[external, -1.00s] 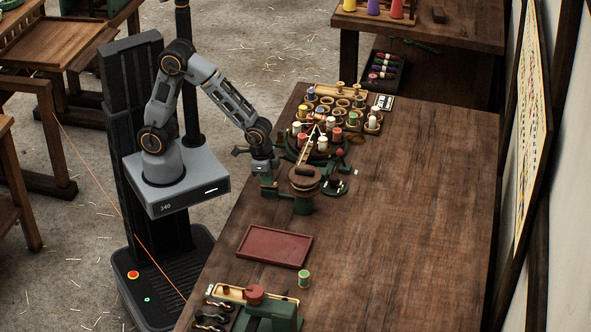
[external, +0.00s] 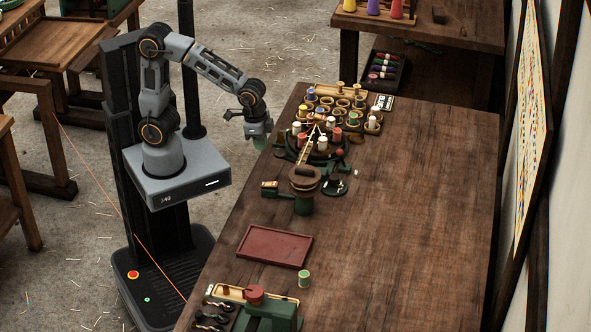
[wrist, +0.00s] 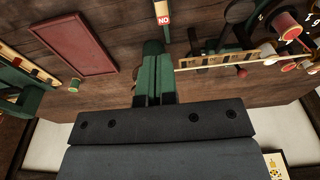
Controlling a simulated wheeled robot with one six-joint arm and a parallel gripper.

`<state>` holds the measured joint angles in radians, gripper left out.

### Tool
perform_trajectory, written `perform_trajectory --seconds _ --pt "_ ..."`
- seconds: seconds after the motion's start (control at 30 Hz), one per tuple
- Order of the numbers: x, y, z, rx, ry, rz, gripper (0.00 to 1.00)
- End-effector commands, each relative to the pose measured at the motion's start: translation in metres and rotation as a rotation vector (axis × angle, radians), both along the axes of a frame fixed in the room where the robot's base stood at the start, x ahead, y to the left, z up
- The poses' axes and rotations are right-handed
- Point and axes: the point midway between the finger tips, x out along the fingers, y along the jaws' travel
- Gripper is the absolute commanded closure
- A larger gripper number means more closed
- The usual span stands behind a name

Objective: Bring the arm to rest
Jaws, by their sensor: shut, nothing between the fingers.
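My gripper (external: 260,143) hangs from the bent grey arm, pointing down, near the left edge of the wooden bench (external: 400,190). It is up off the bench and holds nothing. In the wrist view its two green fingers (wrist: 153,72) are together with nothing between them.
A green stand with a round brown top (external: 305,178) stands on the bench below and right of my gripper. Behind it is a rack of spools (external: 340,103). A red tray (external: 274,246) and a green spool (external: 304,278) lie nearer. The bench's right side is clear.

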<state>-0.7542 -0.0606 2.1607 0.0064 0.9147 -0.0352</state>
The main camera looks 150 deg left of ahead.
Motion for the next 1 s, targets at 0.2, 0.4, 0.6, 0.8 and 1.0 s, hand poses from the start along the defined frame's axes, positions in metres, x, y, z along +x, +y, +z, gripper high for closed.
perform_trajectory --seconds 0.2,0.4,0.6,0.8,1.0 --pt "0.000 0.000 0.004 0.000 0.000 0.000 1.00" --pt "0.000 0.000 0.004 0.000 0.000 0.000 1.00" --pt "0.000 0.000 0.004 0.000 0.000 0.000 1.00" --pt "-0.010 -0.012 -0.006 -0.015 0.017 -0.018 1.00" --pt "-0.003 -0.094 0.004 0.018 -0.022 -0.254 1.00"
